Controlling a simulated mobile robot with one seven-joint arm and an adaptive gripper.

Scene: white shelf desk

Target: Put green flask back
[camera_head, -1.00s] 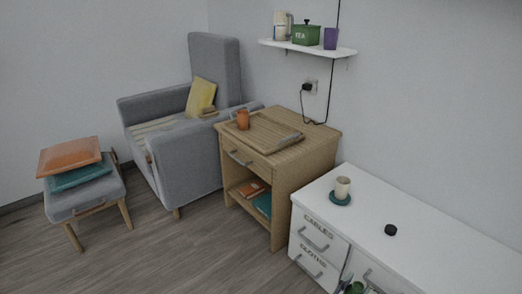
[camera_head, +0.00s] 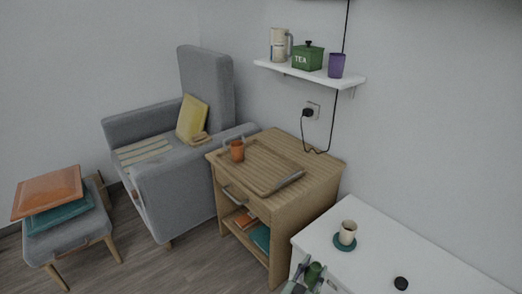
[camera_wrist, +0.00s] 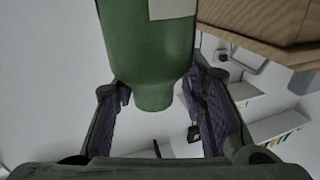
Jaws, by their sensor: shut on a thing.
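The green flask (camera_wrist: 152,62) fills the top middle of the wrist view, with a pale label on its side. My gripper (camera_wrist: 155,100) is shut on it, one dark finger at each side. In the head view the flask (camera_head: 314,271) and my gripper (camera_head: 303,284) show at the bottom edge, in front of the white desk (camera_head: 372,255). The flask's far end is cut off in the wrist view. Its exact tilt is hard to tell.
A wooden side table (camera_head: 322,180) holds a tray (camera_head: 252,176) and orange mug (camera_head: 237,151). A wall shelf (camera_head: 318,75) carries a green tea tin (camera_head: 308,59).

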